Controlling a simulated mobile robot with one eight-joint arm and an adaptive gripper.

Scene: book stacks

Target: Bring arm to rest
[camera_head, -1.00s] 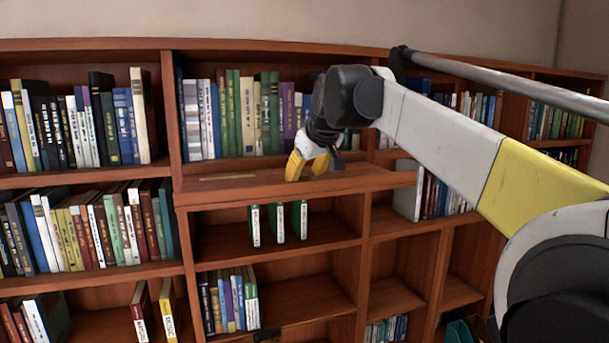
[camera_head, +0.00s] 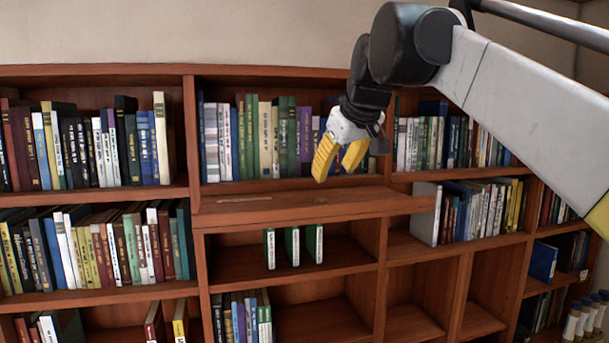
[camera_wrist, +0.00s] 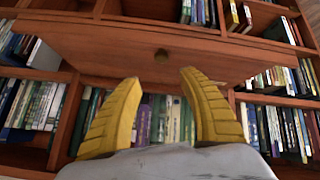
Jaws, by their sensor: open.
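My gripper (camera_head: 337,160) has yellow fingers and hangs at the end of my arm, in front of the upper middle shelf in the head view. Its fingers point down and are apart with nothing between them. The wrist view shows both yellow fingers (camera_wrist: 160,115) spread, with a wooden board and book spines beyond them. A wooden ledge (camera_head: 380,203) juts out below the gripper, and the gripper appears apart from it.
A wide wooden bookcase (camera_head: 100,70) fills the view. Three green books (camera_head: 293,246) stand on the shelf below the ledge. Rows of books (camera_head: 260,140) fill the upper shelves. Several lower compartments (camera_head: 410,285) look empty.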

